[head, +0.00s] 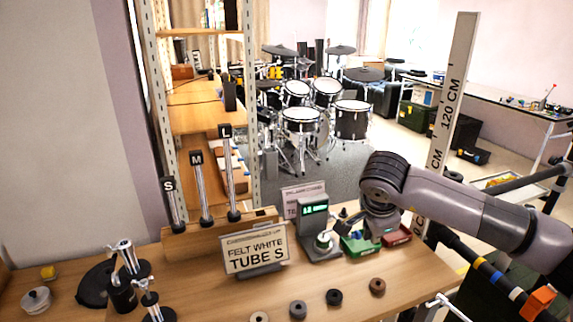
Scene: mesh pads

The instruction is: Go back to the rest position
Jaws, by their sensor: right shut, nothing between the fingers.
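My right arm comes in from the right over the table. Its gripper (347,217) points left, beside the grey device with a green display (314,222) and above the green bin (360,243). It is small in the picture and partly hidden by my own wrist; its fingers are shut and hold nothing. I cannot tell whether it touches the device. My left gripper is not in view.
On the wooden table (400,283) are a sign reading FELT WHITE TUBE S (255,250), a red bin (397,236), several round pads in front, and metal-topped black stands (122,294) at left. Rods marked S, M, L stand behind. A tall measuring post (455,90) rises behind my arm.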

